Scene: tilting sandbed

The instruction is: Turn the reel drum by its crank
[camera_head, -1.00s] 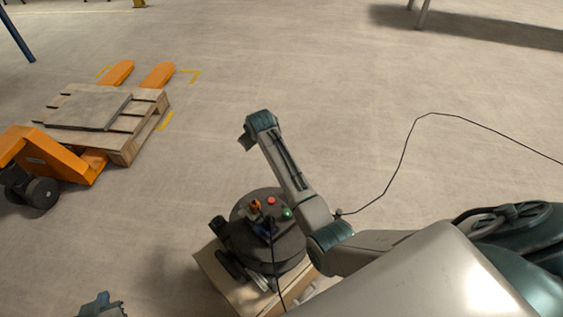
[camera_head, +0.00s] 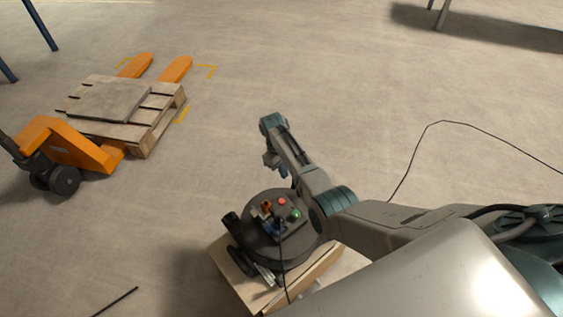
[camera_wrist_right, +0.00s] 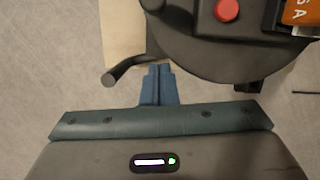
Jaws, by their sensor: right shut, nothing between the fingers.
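The reel drum (camera_head: 262,241) is a dark round body with red and green buttons and an orange part on top; it also shows in the right wrist view (camera_wrist_right: 200,45). My right gripper (camera_head: 283,173) is beside its far edge in the head view. In the wrist view its blue fingers (camera_wrist_right: 158,85) are shut and empty, apart from a dark bar with a rounded end (camera_wrist_right: 125,72) left of them. A thick black grip (camera_head: 231,219) stands at the drum's left side. I cannot tell which of these is the crank. My left gripper is out of view.
The drum rests on a wooden board (camera_head: 230,270). A thin black cable (camera_head: 405,172) runs over the floor to the right. An orange pallet truck (camera_head: 62,148) and a wooden pallet (camera_head: 148,138) stand at the far left. The floor beyond the drum is clear.

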